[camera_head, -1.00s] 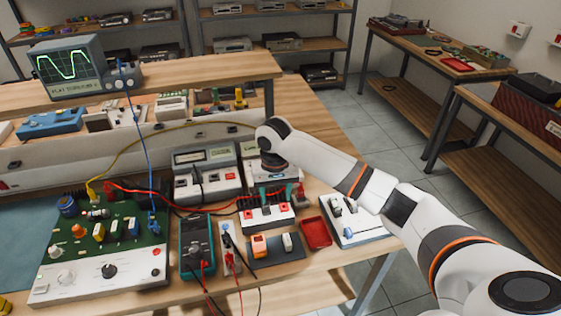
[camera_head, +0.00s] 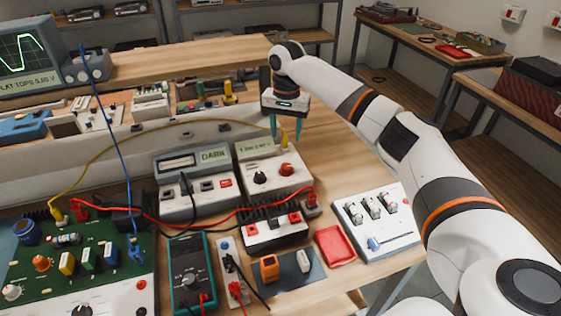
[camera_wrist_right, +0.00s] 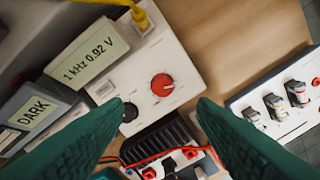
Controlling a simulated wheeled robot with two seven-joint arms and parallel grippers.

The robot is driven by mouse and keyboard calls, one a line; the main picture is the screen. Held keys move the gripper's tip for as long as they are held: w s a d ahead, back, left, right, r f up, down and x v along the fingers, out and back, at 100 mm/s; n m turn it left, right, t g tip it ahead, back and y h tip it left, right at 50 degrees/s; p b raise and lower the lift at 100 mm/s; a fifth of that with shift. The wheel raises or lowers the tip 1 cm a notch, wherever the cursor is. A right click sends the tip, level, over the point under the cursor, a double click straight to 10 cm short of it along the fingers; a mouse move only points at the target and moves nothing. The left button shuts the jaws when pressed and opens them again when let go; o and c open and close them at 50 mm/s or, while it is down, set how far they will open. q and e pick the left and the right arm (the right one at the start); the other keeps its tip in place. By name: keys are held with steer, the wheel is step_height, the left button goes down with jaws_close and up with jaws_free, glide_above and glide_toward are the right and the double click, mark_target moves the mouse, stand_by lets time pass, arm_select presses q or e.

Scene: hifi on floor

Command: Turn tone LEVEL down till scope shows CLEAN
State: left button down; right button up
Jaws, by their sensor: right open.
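The tone box (camera_head: 262,165) stands on the bench with a display reading about 1 kHz 0.92 V. It has a red knob (camera_head: 286,169) and a black knob (camera_head: 260,178); I cannot read which is LEVEL. Both show in the right wrist view, the red knob (camera_wrist_right: 163,85) between my fingers and the black knob (camera_wrist_right: 129,111) by the left finger. The scope (camera_head: 30,55) at upper left shows a green wave with flattened tops and reads FLAT TOPS 0.60 V or similar. My right gripper (camera_head: 286,135) is open and empty above the tone box, green fingers pointing down.
A grey meter reading DARK (camera_head: 195,180) stands left of the tone box. A yellow cable (camera_wrist_right: 139,15) plugs into the tone box's back.

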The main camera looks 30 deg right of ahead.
glide_above(287, 165)
steer(key=f, duration=0.4)
steer(key=shift+s+a+f, duration=0.1)
steer(key=shift+s+f, duration=0.05)
steer(key=shift+s, duration=0.1)
steer(key=f, duration=0.5)
steer(key=shift+w+f+p, duration=0.2)
steer(key=shift+f+p, duration=0.15)
steer(key=shift+f, duration=0.5)
arm_select(q)
steer(key=shift+s+r, duration=0.2)
steer(key=shift+s, duration=0.25)
steer(key=shift+s+r, duration=0.2)
steer(key=shift+s, duration=0.25)
steer(key=shift+s, duration=0.1)
